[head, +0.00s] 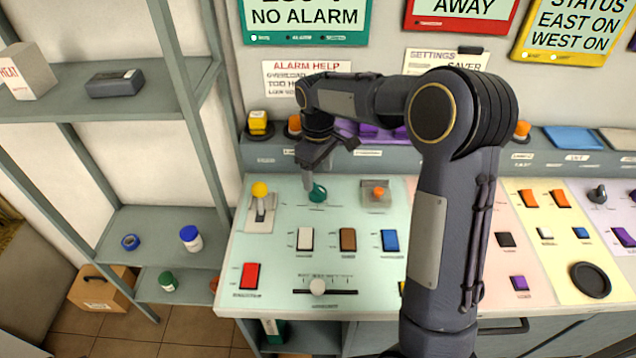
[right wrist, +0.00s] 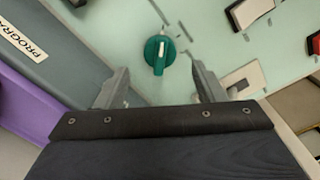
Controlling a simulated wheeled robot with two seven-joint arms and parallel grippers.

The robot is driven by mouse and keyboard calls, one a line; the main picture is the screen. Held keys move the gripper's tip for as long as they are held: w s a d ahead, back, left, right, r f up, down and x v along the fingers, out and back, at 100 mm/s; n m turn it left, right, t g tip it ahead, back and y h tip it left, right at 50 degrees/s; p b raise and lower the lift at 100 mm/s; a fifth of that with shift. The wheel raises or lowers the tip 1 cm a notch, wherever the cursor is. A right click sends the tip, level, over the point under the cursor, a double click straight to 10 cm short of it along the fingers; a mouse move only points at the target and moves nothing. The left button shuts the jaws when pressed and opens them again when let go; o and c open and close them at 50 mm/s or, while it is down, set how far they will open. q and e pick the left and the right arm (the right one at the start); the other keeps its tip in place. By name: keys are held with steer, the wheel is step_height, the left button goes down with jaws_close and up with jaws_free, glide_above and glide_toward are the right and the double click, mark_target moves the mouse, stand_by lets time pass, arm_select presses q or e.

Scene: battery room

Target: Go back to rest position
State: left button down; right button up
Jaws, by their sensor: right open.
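My right gripper (head: 318,165) is above the back of the pale green control panel (head: 270,240), over the green rotary knob (head: 317,193). In the right wrist view its two fingers (right wrist: 157,85) are spread apart with nothing between them. The green knob (right wrist: 158,52) lies just beyond the fingertips there, apart from them. My right arm reaches across the middle of the head view and hides part of the panel. My left gripper is not in view.
Around the knob are a yellow-topped lever (head: 260,192), an orange button (head: 379,193) and several rocker switches, one red (head: 250,276). A slider (head: 318,287) is near the front. A grey shelf unit (head: 150,240) with small items stands at left.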

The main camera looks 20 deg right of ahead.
steer(key=shift+r, duration=1.1)
steer(key=shift+r, duration=0.1)
steer(key=s+a+r+m+t+y, duration=0.1)
steer(key=s+r+m+t+y, duration=0.15)
steer(key=s, duration=0.75)
steer(key=s+r+m+t+y, duration=0.1)
steer(key=s+r+m, duration=0.25)
steer(key=s, duration=0.65)
steer(key=s+a+f+m+t, duration=0.1)
steer(key=s+a+f+t, duration=0.1)
steer(key=s, duration=0.6)
steer(key=shift+a+f+m, duration=0.4)
steer(key=shift+a+f, duration=0.15)
steer(key=shift+a, duration=0.25)
